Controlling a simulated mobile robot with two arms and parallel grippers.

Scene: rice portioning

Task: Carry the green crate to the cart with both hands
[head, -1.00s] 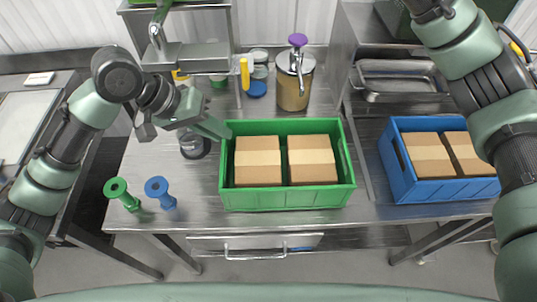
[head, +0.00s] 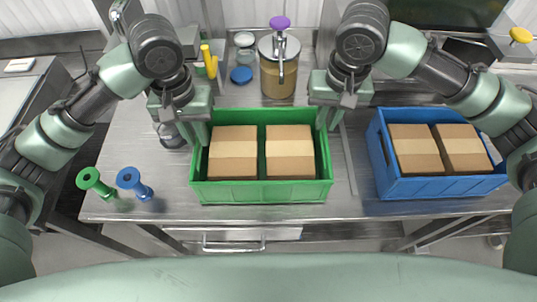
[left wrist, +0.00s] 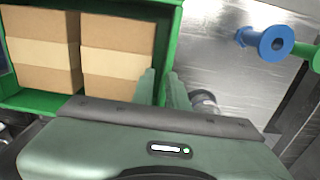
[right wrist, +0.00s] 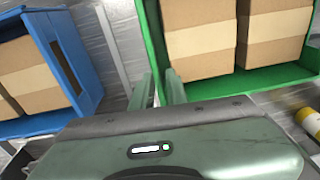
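The green crate (head: 262,193) stands on the steel table with two taped cardboard boxes (head: 233,153) (head: 290,153) inside. My left gripper (head: 204,132) is at its left end wall, and my right gripper (head: 324,118) is at its right end wall. In the left wrist view, the narrow fingers (left wrist: 163,88) straddle the crate's wall (left wrist: 172,35), one inside and one outside. In the right wrist view, the fingers (right wrist: 159,88) straddle the opposite wall (right wrist: 151,35). Both grippers look shut on the walls. I cannot identify a cart in these views.
A blue crate (head: 440,187) with two boxes stands to the right, apart from the green crate. A green spool (head: 95,182) and a blue spool (head: 133,183) lie at the table's front left. A pump jar (head: 278,75) stands behind the green crate.

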